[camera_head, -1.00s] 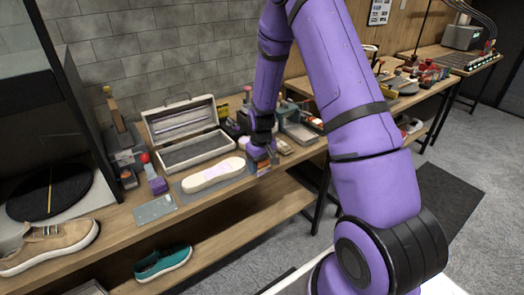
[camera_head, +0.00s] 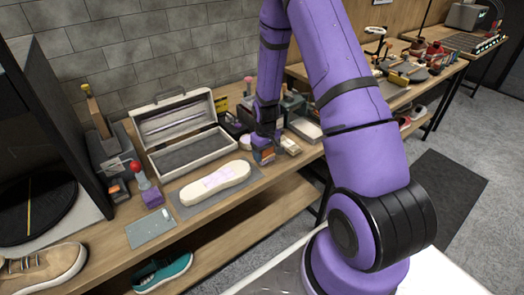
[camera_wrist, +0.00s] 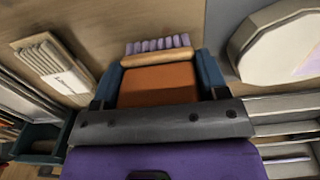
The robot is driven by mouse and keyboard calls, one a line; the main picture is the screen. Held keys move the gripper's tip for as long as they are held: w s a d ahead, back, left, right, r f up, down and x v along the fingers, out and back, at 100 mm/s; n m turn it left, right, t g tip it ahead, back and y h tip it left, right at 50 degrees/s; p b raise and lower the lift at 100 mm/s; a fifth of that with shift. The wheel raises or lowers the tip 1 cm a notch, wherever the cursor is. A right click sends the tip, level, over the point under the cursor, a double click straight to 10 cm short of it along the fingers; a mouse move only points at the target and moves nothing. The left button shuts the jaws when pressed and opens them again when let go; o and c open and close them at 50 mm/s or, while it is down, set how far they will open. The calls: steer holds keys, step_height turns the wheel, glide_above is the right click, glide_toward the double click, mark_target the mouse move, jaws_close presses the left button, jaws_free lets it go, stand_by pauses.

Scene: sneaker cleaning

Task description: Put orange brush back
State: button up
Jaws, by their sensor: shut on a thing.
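My gripper (camera_wrist: 158,85) has blue fingers shut on the sides of an orange block-shaped body, which I take to be the orange brush (camera_wrist: 158,86). Just beyond it in the wrist view is a light wooden strip with pale purple bristles (camera_wrist: 158,46). I cannot tell whether this strip is part of the held piece or a separate brush. In the head view my gripper (camera_head: 264,146) is low over the workbench, right of the pale shoe sole (camera_head: 216,180), with an orange patch (camera_head: 267,155) at its tip. Contact with the bench is unclear.
The sole lies on a grey mat (camera_head: 185,208). An open case (camera_head: 185,155) stands behind it. A pale labelled bundle (camera_wrist: 52,66) lies left of my gripper in the wrist view. A grey tray (camera_head: 305,129) is to the right. A red-topped bottle (camera_head: 143,178) stands left.

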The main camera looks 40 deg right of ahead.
steer(key=shift+d+f, duration=0.1)
steer(key=shift+f, duration=0.1)
steer(key=o, duration=1.1)
